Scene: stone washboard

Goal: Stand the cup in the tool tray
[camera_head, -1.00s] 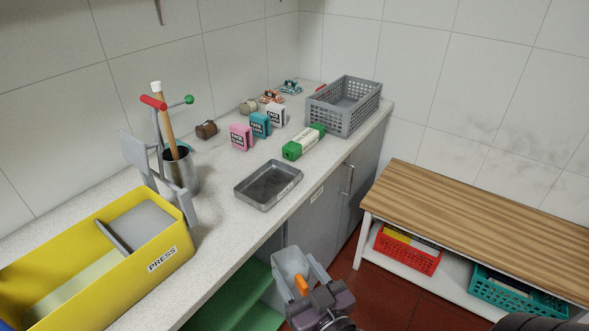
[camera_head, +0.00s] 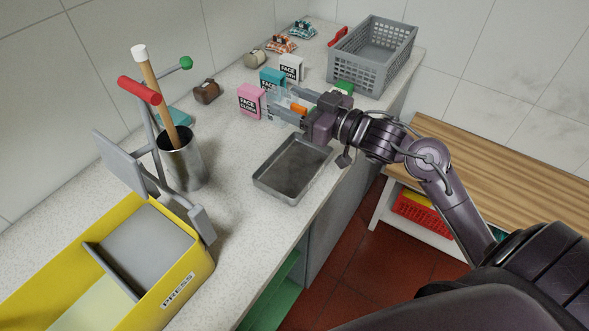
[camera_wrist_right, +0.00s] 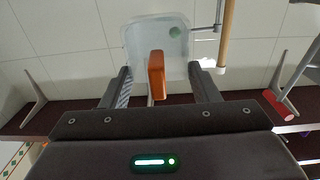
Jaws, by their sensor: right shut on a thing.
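The cup is clear with an orange handle. In the right wrist view the cup (camera_wrist_right: 138,38) is held between the fingers of my right gripper (camera_wrist_right: 160,88), with the orange handle facing the palm. In the head view my right gripper (camera_head: 280,103) reaches in from the right, shut on the cup; the orange handle (camera_head: 298,108) shows and the clear body is hard to make out. A shallow grey metal tray (camera_head: 288,172), probably the tool tray, lies empty on the counter just below the gripper in the picture. My left gripper is out of view.
Pink (camera_head: 251,100) and white (camera_head: 291,68) face cloth boxes, with a teal one, stand behind the gripper. A grey basket (camera_head: 372,58) is at the back right. A metal canister (camera_head: 183,163) with a wooden stick and a yellow press bin (camera_head: 190,290) are at left.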

